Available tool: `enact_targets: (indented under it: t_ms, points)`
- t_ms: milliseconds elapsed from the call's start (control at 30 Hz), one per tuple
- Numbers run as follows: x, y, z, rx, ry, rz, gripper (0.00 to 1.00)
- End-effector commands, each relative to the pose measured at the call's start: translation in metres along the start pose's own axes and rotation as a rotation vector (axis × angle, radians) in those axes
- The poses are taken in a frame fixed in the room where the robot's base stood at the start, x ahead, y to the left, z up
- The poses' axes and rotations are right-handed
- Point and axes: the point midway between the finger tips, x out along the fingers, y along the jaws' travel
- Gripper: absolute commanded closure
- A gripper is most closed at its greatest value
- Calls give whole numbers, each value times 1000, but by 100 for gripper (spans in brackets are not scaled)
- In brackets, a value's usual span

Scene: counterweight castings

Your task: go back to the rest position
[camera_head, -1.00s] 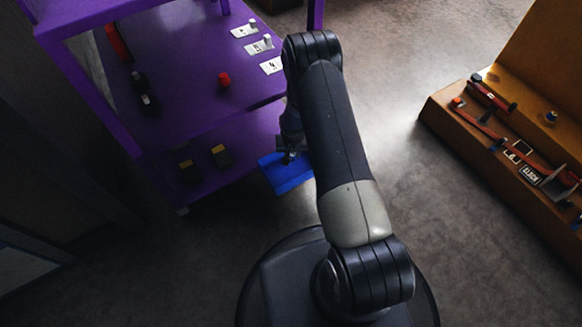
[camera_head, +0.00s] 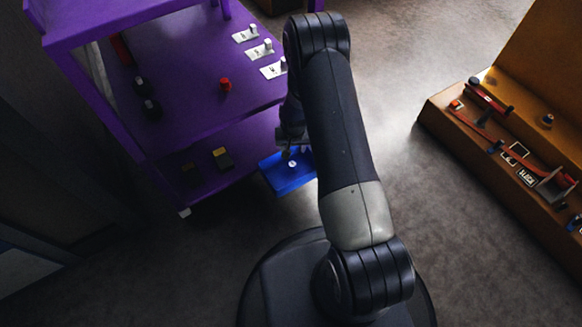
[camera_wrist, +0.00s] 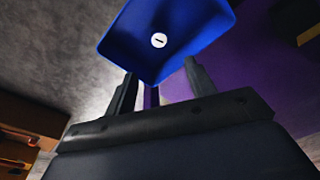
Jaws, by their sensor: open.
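My gripper (camera_wrist: 158,92) is open and empty in the wrist view, its two fingers spread apart. In the head view the gripper (camera_head: 290,152) is mostly hidden beside my arm. A blue tray (camera_head: 282,180) lies just below it, at the right edge of the purple rack. The tray (camera_wrist: 190,55) also fills the top of the wrist view, beyond the fingertips. A small round light piece with a dark slot (camera_wrist: 159,40) lies in the tray; it also shows in the head view (camera_head: 292,163).
A purple rack (camera_head: 190,130) stands at the left, with white tagged pieces (camera_head: 260,50), a red knob (camera_head: 225,85) and dark pieces (camera_head: 151,108) on it. A brown bench (camera_head: 450,125) with tools stands at the right. The floor between (camera_head: 400,60) is open.

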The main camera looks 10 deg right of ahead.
Motion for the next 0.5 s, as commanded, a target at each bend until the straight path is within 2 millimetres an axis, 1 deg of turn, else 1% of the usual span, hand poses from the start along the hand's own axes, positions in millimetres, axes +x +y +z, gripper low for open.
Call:
enact_targets:
  t_ms: [33, 100, 200, 300, 500]
  points:
    - [-13, 0, 0, 0, 1, 0, 48]
    - [-23, 0, -1, 0, 1, 0, 48]
    - [-32, 0, 0, 0, -1, 0, 48]
    - [-37, 0, 0, 0, -1, 0, 48]
    - [-37, 0, 1, 0, -1, 0, 48]
